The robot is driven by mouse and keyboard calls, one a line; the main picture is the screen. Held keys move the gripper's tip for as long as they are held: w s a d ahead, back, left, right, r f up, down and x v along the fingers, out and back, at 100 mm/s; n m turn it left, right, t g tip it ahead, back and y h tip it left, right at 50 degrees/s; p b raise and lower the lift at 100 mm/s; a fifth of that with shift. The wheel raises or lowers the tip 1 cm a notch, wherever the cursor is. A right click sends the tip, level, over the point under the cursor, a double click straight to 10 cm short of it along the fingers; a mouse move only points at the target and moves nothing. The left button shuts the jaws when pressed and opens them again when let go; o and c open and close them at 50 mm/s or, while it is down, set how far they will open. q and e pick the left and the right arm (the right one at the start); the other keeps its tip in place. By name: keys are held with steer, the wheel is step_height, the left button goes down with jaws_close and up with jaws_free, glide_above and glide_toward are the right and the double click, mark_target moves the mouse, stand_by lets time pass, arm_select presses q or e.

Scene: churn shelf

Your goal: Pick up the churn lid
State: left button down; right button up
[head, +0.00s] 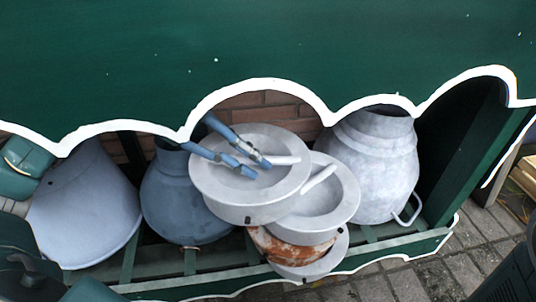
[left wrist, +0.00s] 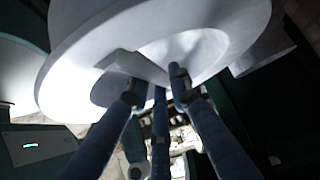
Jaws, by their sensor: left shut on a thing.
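The churn lid (head: 222,201) is a wide, round, pale grey metal dish with a bar handle across it. It is over the left part of a pile of lids in the head view, and I cannot tell whether it touches them. My left gripper (head: 259,166), with blue jointed fingers, is shut on the lid at its handle. In the left wrist view the gripper (left wrist: 158,86) is at the handle, and the pale lid (left wrist: 85,62) fills the top. My right gripper is not in view.
Beside and below the lid are another grey lid (head: 343,205) and a rusty one (head: 275,248). Churns stand at the left (head: 85,205), middle (head: 180,205) and right (head: 372,165) on a green slatted shelf (head: 400,243). A green board with a white scalloped edge (head: 265,84) hangs above.

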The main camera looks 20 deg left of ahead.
arm_select(q)
steer(key=shift+s+a+b, duration=0.1)
steer(key=shift+s+a, duration=0.25)
steer(key=shift+a, duration=0.5)
steer(key=shift+s+a+b, duration=0.1)
steer(key=shift+s+a, duration=0.2)
steer(key=shift+a, duration=0.5)
steer(key=shift+s+a+b, duration=0.1)
steer(key=shift+s+a, duration=0.25)
steer(key=shift+a, duration=0.5)
steer(key=a, duration=0.1)
steer(key=s+a+p, duration=0.1)
steer(key=a, duration=0.1)
steer(key=shift+s+r, duration=0.15)
steer(key=shift+r, duration=0.05)
steer(key=shift+s+a+f+p, duration=0.1)
steer(key=shift+s+a+p, duration=0.25)
steer(key=shift+a, duration=0.55)
